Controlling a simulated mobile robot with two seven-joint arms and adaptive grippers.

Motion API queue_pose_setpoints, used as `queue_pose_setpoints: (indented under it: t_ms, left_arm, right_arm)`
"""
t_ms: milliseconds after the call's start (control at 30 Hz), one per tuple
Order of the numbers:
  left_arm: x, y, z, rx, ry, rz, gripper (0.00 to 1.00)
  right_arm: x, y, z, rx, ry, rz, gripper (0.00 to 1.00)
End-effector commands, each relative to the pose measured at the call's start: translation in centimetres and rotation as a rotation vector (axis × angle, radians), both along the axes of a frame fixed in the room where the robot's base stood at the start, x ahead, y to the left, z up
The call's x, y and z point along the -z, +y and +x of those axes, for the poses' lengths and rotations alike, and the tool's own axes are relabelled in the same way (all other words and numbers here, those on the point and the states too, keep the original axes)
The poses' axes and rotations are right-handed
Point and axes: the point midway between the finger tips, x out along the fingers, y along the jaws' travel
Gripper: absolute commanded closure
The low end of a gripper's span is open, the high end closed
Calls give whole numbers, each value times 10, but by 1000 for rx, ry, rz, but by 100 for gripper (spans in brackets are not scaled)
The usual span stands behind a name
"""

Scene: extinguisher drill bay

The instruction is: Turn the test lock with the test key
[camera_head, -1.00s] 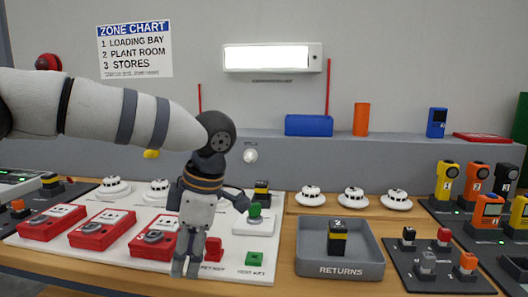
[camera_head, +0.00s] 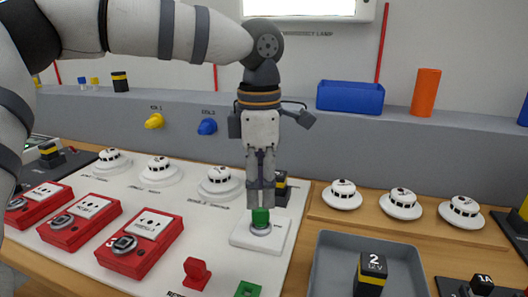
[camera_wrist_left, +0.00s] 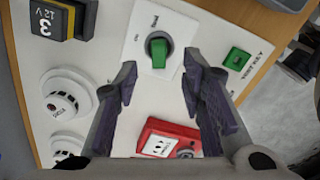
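The green test key (camera_head: 260,216) stands in the round test lock (camera_head: 261,230) on a small white plate. In the left wrist view the key (camera_wrist_left: 158,53) shows between and just beyond the fingertips, with the lock's dark collar (camera_wrist_left: 153,36) around it. My left gripper (camera_head: 261,203) points down just above the key. In the left wrist view this gripper (camera_wrist_left: 158,75) is open, with a finger on each side and clear gaps to the key. The green key holder (camera_head: 248,289), marked TEST KEY, also shows in the left wrist view (camera_wrist_left: 237,59). My right gripper is out of view.
Red call points (camera_head: 140,244) lie to the left, white detectors (camera_head: 220,182) behind. A black-and-yellow block (camera_head: 281,186) is close behind the lock plate. A grey tray (camera_head: 322,262) holding another block is to the right.

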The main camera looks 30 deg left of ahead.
Motion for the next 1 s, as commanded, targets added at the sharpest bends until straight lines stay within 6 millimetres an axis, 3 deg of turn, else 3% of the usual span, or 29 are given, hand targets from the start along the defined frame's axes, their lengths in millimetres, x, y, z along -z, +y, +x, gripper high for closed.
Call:
queue_pose_setpoints:
  t_ms: [100, 233, 600, 767, 933, 1000]
  left_arm:
    - [27, 0, -1, 1, 4, 1, 63]
    - [45, 0, -1, 0, 1, 0, 63]
    - [55, 0, 0, 0, 1, 1, 63]
    - [55, 0, 0, 0, 1, 1, 97]
    - [55, 0, 0, -4, 1, 1, 100]
    - [55, 0, 0, -80, 0, 1, 100]
  right_arm:
    - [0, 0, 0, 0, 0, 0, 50]
    - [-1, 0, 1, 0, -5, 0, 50]
    - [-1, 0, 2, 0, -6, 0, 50]
    - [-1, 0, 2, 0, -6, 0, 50]
    - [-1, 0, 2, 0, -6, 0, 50]
    - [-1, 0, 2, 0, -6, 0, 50]
